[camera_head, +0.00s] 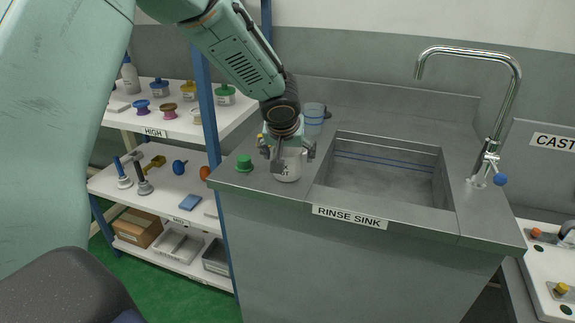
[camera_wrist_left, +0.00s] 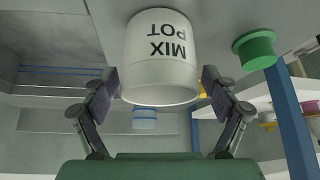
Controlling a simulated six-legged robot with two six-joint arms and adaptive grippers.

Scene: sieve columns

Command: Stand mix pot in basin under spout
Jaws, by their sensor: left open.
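The white mix pot (camera_head: 287,171) stands upright on the steel counter, left of the rinse sink basin (camera_head: 385,180). Its label shows upside down on the pot in the left wrist view (camera_wrist_left: 160,52). My left gripper (camera_head: 288,154) is open over the pot. In the left wrist view, the gripper's fingers (camera_wrist_left: 160,82) are spread on both sides of the pot, with gaps visible. The basin looks empty. My right gripper is not in view.
A green-capped item (camera_head: 244,163) stands left of the pot, and a clear blue-banded cup (camera_head: 313,118) stands behind it. A shelf rack with a blue post (camera_head: 207,110) is close to the counter's left side. A panel with coloured knobs (camera_head: 548,262) is at right.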

